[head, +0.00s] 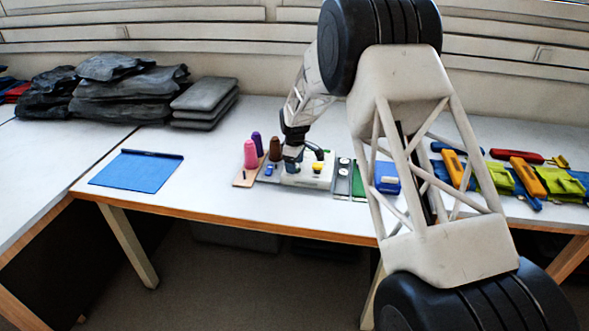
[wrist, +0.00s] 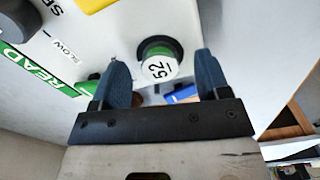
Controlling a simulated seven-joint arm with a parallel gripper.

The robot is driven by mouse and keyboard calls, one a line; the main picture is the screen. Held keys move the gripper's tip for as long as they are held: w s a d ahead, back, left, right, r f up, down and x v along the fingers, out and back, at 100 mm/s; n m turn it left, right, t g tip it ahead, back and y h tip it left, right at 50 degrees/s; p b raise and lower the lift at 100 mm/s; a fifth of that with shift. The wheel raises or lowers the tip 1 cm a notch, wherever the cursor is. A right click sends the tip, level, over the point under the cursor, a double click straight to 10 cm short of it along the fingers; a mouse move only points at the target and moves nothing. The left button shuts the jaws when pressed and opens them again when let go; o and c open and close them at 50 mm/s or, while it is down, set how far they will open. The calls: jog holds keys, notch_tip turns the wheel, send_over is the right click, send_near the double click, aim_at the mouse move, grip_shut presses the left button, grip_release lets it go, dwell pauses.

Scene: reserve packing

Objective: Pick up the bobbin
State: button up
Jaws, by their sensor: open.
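A short round piece (wrist: 158,66) with a dark rim, a green band and a white face marked "52" shows in the wrist view; I take it for the bobbin, but cannot be sure. It sits at the edge of a white machine (wrist: 133,22). My gripper (wrist: 160,58) is open, one blue finger on each side of the round piece, with a gap visible at both sides. In the head view my gripper (head: 292,158) is low over the left end of the white machine (head: 318,176), and the bobbin cannot be made out there.
Pink (head: 250,154), purple and brown thread cones stand left of the machine. A blue sheet (head: 135,172) lies further left, near dark folded stacks (head: 130,90). Blue and yellow-green pouches (head: 500,178) lie at the right. The table between the sheet and cones is clear.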

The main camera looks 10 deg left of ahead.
jog(key=shift+f, duration=0.4)
jog(key=c, duration=1)
jog(key=shift+r, duration=0.15)
jog(key=shift+r, duration=0.55)
notch_tip(320, 180, up, 2)
jog(key=shift+r, duration=0.1)
jog(key=s+d, duration=0.3)
jog(key=s, duration=0.4)
jog(key=s+d+r, duration=0.1)
jog(key=s+d, duration=0.2)
jog(key=s, duration=0.4)
jog(key=shift+s+r, duration=0.2)
jog(key=shift+s, duration=0.2)
